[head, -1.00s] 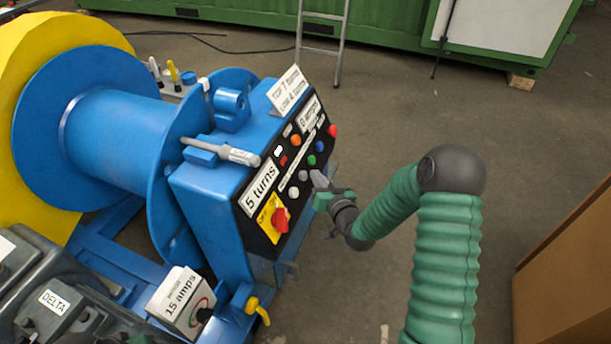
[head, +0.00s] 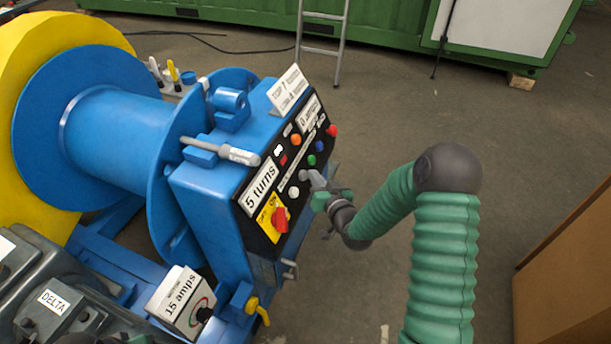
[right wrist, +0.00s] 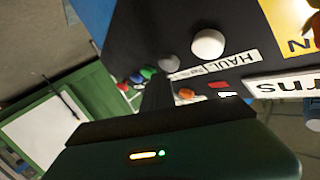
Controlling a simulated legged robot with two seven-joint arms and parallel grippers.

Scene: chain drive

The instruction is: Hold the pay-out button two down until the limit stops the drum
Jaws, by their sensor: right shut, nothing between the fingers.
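The black control panel (head: 262,218) is on the sloped face of a blue housing. A grey button (right wrist: 168,62) and a white button (right wrist: 208,44) sit in its lower row, with "HAUL" legible on the label strip beside them; no pay-out number is legible. My right gripper (head: 313,180) is shut and empty, its fingertips at the grey button. In the right wrist view its dark finger (right wrist: 158,92) points at that button; I cannot tell whether it is pressed in. The blue drum (head: 115,125) is bare at left.
The panel shows "5 turns" (head: 262,188) and a red rotary switch on yellow (head: 281,219). Green, blue and red buttons lie beyond the grey one. Open floor lies right of the panel.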

